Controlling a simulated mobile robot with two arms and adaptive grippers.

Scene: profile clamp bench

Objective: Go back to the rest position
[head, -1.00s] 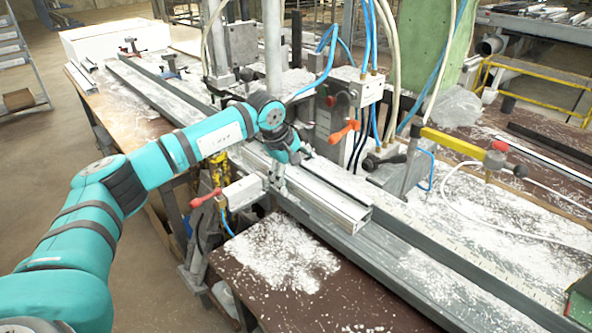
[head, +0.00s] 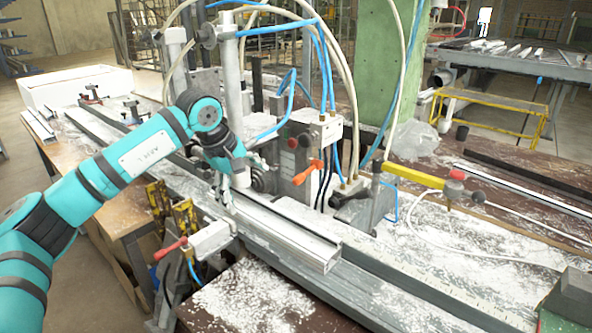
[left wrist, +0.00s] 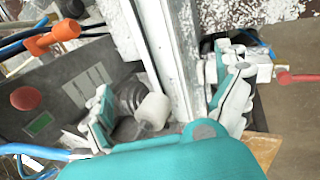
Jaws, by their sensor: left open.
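A long silvery metal profile (head: 290,237) lies along the bench rail, its open end toward the right front in the head view. It also runs between my fingers in the left wrist view (left wrist: 178,50). My left gripper (head: 226,194) is above the profile's far part, pointing down. In the left wrist view its two fingers (left wrist: 168,104) are spread wide, one on each side of the profile, with nothing gripped. I cannot tell how high the fingertips are above it. My right gripper is in neither view.
A control box with a red button (head: 302,145) and an orange-handled valve (head: 308,172) stands close behind the gripper. A red-handled clamp (head: 205,240) is in front of it. Hoses and posts rise behind. A yellow bar (head: 420,176) crosses at the right. The floor at left is clear.

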